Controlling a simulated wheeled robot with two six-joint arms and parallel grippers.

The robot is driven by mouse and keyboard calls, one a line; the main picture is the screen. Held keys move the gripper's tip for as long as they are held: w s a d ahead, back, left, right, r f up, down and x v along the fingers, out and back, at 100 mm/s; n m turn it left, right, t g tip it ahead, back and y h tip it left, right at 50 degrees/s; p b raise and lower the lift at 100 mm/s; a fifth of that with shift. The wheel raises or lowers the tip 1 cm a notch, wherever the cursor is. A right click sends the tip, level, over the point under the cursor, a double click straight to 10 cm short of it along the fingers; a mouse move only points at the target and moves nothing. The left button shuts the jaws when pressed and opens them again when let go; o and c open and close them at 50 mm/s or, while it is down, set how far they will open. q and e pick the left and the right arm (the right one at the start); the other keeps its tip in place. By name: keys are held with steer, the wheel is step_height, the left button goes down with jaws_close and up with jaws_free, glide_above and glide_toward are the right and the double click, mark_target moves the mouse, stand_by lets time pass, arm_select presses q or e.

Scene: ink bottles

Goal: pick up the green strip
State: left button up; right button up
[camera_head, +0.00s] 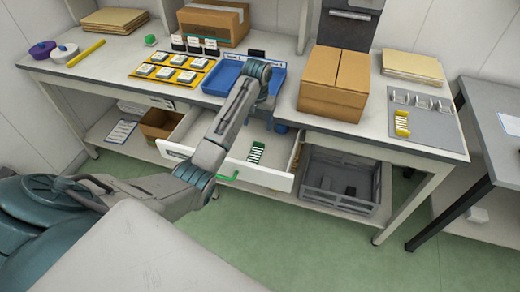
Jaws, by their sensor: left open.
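The green strip (256,152), green with white segments, lies in the open white drawer (275,178) under the workbench. My left arm reaches in from the left, across the drawer, up to the blue tray. My left gripper (266,103) is at the far end of this arm, above and behind the strip and apart from it. Its fingers are small and largely hidden by the wrist, and I see nothing held. My right gripper is not in view.
A blue tray (212,84) and a yellow rack of labelled boxes (172,70) stand on the bench. A cardboard box (335,85) stands right of the arm. A yellow strip (402,123) lies on a grey mat. A grey crate (335,183) sits below, right of the drawer.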

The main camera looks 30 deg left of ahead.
mark_target(254, 155)
arm_select(q)
steer(key=f, duration=0.1)
steer(key=s+f, duration=0.1)
steer(key=f, duration=0.1)
steer(key=shift+f, duration=0.15)
steer(key=shift+w+f+p, duration=0.15)
steer(key=shift+f+p, duration=0.2)
steer(key=shift+f, duration=0.3)
steer(key=shift+w+d+f+p, duration=0.1)
steer(key=shift+f+p, duration=0.05)
steer(key=shift+f, duration=0.65)
steer(key=shift+w+d+f+p, duration=0.1)
steer(key=shift+w+f+p, duration=0.1)
steer(key=shift+f, duration=0.65)
steer(key=shift+w+f+p, duration=0.1)
steer(key=shift+f+p, duration=0.05)
steer(key=shift+f, duration=0.65)
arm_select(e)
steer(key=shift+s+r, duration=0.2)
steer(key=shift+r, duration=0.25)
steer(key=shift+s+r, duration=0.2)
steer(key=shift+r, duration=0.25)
arm_select(q)
steer(key=c, duration=1)
